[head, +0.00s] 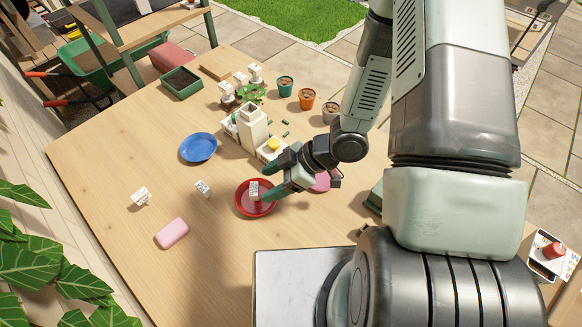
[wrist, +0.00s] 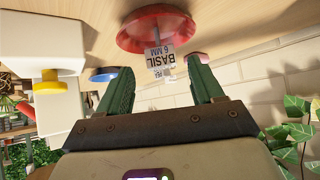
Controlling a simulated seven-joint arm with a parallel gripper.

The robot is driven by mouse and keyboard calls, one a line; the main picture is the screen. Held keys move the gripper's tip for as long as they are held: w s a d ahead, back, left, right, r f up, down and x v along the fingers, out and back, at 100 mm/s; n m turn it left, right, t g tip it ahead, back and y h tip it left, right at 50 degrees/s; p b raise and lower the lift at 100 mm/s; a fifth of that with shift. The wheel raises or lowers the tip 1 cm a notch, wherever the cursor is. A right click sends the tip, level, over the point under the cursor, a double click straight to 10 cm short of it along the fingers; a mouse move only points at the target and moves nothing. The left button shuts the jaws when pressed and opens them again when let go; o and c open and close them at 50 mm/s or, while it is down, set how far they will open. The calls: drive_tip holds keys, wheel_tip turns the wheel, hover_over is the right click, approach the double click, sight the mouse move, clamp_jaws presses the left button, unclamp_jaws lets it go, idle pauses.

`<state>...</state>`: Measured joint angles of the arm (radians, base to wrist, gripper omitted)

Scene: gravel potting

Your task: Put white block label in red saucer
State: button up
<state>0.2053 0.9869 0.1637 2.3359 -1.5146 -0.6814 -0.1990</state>
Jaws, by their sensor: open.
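The red saucer (head: 243,206) sits on the wooden table; it also shows in the wrist view (wrist: 135,38). A white block label (head: 254,188) stands in it, and in the wrist view the label (wrist: 158,54) reads "BASIL 6 MM". My gripper (head: 267,183) is open over the saucer's right side. In the wrist view the green fingers (wrist: 160,78) are spread, with the label between and beyond their tips and clear space on both sides. Whether the label's base rests fully on the saucer floor is hard to tell.
Two other white labels (head: 203,188) (head: 141,196) and a pink block (head: 172,233) lie to the left. A blue saucer (head: 198,147) is behind left. A white tower-like block (head: 252,125) stands behind the red saucer. Small pots (head: 306,98) stand further back.

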drive_tip(key=v, duration=0.8)
drive_tip(key=shift+d+r, duration=0.25)
